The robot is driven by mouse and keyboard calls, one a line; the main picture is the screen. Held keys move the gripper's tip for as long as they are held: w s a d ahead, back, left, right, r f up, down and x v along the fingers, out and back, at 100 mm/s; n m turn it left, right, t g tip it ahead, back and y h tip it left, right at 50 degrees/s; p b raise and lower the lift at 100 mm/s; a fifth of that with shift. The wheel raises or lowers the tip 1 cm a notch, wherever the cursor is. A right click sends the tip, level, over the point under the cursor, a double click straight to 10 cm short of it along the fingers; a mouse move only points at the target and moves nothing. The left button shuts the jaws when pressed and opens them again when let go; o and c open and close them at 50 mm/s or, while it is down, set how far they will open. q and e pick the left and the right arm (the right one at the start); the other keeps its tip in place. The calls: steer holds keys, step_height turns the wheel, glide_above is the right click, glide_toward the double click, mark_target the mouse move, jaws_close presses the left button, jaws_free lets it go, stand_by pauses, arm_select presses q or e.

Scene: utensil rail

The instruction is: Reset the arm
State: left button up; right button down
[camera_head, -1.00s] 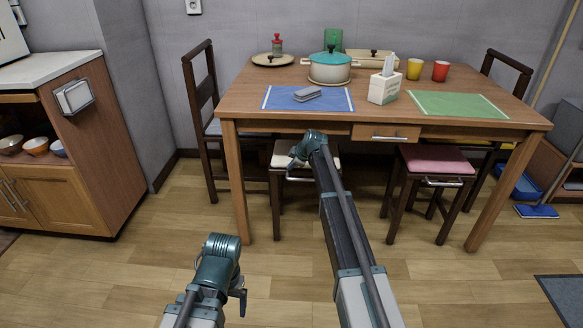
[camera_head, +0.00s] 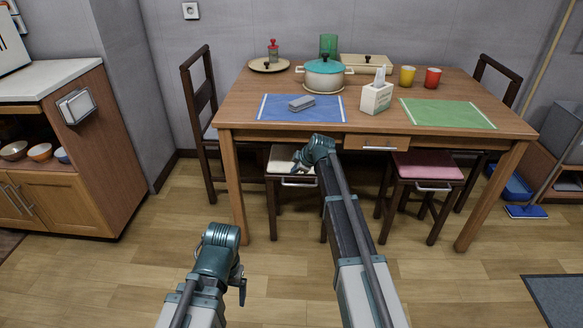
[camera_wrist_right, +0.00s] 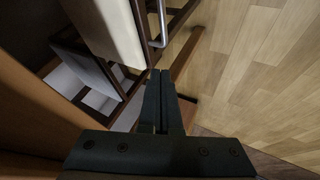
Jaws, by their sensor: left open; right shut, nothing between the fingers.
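My left gripper (camera_head: 242,290) is low over the floor in front of the table, on the left, partly hidden behind its teal wrist, and open. My right gripper (camera_head: 297,166) is at the table's front edge, over the white-cushioned stool (camera_head: 283,158). In the right wrist view its two dark fingers (camera_wrist_right: 160,74) are pressed together with nothing between them. A cushioned seat with a metal handle (camera_wrist_right: 159,30) shows just beyond the fingertips; I cannot tell whether they touch it.

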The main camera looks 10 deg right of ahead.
steer(key=s+a+f+m+g+h, duration=0.1)
steer(key=s+a+f+m+g, duration=0.1)
steer(key=s+a, duration=0.6)
steer(key=s+a+f+m+g, duration=0.15)
steer(key=s+a, duration=0.35)
steer(key=s, duration=0.7)
steer(key=s+a+m+g+h, duration=0.2)
steer(key=s+m+g+h, duration=0.3)
steer(key=s, duration=1.7)
arm_select(q)
step_height(320, 180, up, 36)
steer(key=p, duration=3.6)
arm_select(e)
step_height(320, 180, up, 35)
steer(key=m+t+y, duration=0.1)
steer(key=y, duration=0.1)
steer(key=shift+w+a+r, duration=0.15)
steer(key=shift+w+r, duration=0.05)
steer(key=shift+w, duration=0.25)
arm_select(q)
steer(key=shift+d, duration=0.1)
steer(key=shift+c, duration=0.2)
arm_select(e)
steer(key=shift+t, duration=0.25)
